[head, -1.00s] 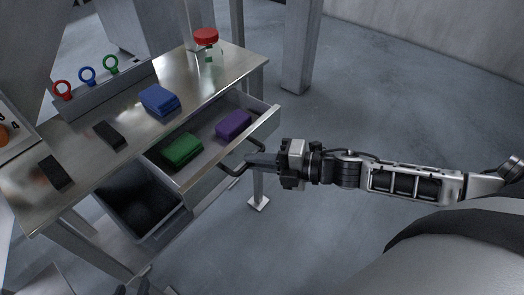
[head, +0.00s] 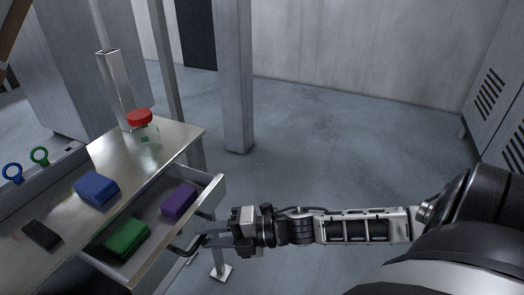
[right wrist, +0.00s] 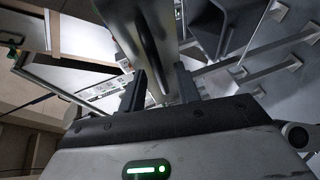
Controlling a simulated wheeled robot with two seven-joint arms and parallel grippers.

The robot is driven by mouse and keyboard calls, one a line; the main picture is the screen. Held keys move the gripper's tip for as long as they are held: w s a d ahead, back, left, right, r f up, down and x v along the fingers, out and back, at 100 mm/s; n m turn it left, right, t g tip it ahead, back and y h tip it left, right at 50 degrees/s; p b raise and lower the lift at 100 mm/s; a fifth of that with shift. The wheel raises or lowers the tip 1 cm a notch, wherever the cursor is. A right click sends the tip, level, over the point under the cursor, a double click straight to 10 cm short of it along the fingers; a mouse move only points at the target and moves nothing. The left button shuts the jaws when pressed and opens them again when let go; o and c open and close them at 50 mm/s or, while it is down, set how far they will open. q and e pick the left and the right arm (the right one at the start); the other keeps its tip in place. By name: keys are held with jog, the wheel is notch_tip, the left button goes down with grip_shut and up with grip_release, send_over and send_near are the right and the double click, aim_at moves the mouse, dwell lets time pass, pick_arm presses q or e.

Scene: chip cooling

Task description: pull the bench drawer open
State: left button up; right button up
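The bench drawer (head: 208,203) is pulled out from under the metal bench top (head: 165,150), its inside in plain view. A green block (head: 124,238) and a purple block (head: 179,200) lie in it. The dark bar handle (head: 182,250) sticks out from its front. My right gripper (head: 207,240) is at the handle, coming from the right. In the right wrist view its two fingers (right wrist: 159,75) stand apart with a bar (right wrist: 148,45) running between them. I see a gap, so it looks open; contact is unclear. My left gripper is not in view.
On the bench top are a blue stack (head: 96,188), a dark flat piece (head: 42,235), a red-capped clear jar (head: 140,120) and a rack with coloured rings (head: 39,156). A post (head: 236,80) stands behind. The floor (head: 310,150) right of the bench is clear.

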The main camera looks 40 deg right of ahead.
jog(key=p+v, duration=0.2)
jog(key=v, duration=1.3)
jog(key=shift+s+d+r, duration=0.2)
jog(key=shift+s+r, duration=0.05)
notch_tip(320, 180, down, 5)
jog(key=w+a+m+h, duration=0.2)
jog(key=w+m+h, duration=0.1)
jog(key=m+h, duration=0.95)
jog(key=s+a+m+g+y, duration=0.1)
jog(key=s+a+m+g, duration=0.75)
jog(key=m, duration=0.35)
jog(key=w+a+f+t+y, duration=0.3)
jog(key=w+a+f+t, duration=0.2)
jog(key=a+t, duration=0.1)
jog(key=shift+w+n+t, duration=0.35)
jog(key=shift+n+t, duration=0.1)
jog(key=shift+t, duration=0.4)
